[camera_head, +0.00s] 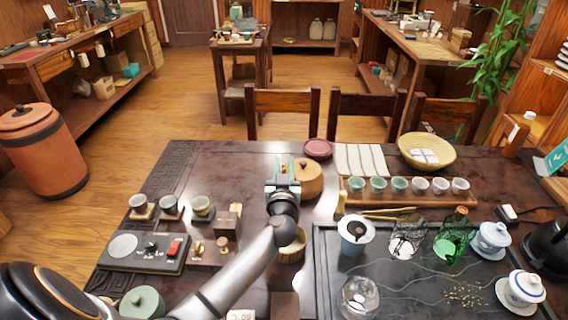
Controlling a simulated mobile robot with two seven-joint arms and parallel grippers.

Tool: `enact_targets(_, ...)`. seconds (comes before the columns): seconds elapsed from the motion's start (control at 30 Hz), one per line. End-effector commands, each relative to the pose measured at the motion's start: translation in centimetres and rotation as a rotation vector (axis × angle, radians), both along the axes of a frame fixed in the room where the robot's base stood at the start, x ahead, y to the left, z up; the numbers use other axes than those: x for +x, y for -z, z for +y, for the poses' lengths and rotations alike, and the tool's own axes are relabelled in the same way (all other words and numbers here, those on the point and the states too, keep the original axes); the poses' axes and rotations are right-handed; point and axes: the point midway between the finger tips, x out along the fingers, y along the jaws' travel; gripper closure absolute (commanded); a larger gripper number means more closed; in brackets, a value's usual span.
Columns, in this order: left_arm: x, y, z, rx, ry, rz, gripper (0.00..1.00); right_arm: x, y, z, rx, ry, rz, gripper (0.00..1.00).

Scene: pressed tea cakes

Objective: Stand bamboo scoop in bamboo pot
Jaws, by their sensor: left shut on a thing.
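My left gripper (283,163) is above the middle of the dark table, its arm reaching in from the lower left. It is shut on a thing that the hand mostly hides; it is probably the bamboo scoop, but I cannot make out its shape. A pale tan pot (292,251), probably the bamboo pot, stands nearer than the gripper, partly covered by my forearm. Its opening is hidden. No scoop shows standing in the visible part of it. My right gripper is out of view.
A round wooden canister (309,183) stands close to the gripper's right. Thin tan tools (390,211) lie before a row of small cups. A black tea tray (330,275) with glassware and lidded cups fills the right. A scale (124,246) stands at left. The table's back left is clear.

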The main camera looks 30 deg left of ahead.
Motion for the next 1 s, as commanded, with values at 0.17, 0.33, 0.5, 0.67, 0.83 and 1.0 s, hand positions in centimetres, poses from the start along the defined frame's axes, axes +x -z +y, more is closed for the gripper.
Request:
enact_targets(0.17, -0.17, 1.15, -0.05, -0.004, -0.001, 0.02, 1.0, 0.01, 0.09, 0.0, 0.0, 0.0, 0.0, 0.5)
enact_targets(0.33, -0.23, 1.33, -0.07, -0.005, -0.001, 0.024, 0.68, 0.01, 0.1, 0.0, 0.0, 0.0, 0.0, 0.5)
enact_targets(0.5, -0.24, 1.37, -0.07, -0.006, -0.001, 0.025, 0.49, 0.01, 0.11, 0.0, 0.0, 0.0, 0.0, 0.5)
enact_targets(0.67, -0.24, 1.38, -0.07, -0.006, -0.001, 0.025, 0.36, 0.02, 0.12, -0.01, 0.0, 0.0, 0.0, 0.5)
enact_targets(0.83, -0.23, 1.39, -0.11, -0.006, 0.0, 0.025, 0.36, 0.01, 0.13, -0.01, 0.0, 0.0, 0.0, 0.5)
enact_targets(1.0, -0.65, 1.4, -0.42, -0.006, 0.001, 0.026, 0.36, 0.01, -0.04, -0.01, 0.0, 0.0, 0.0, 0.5)
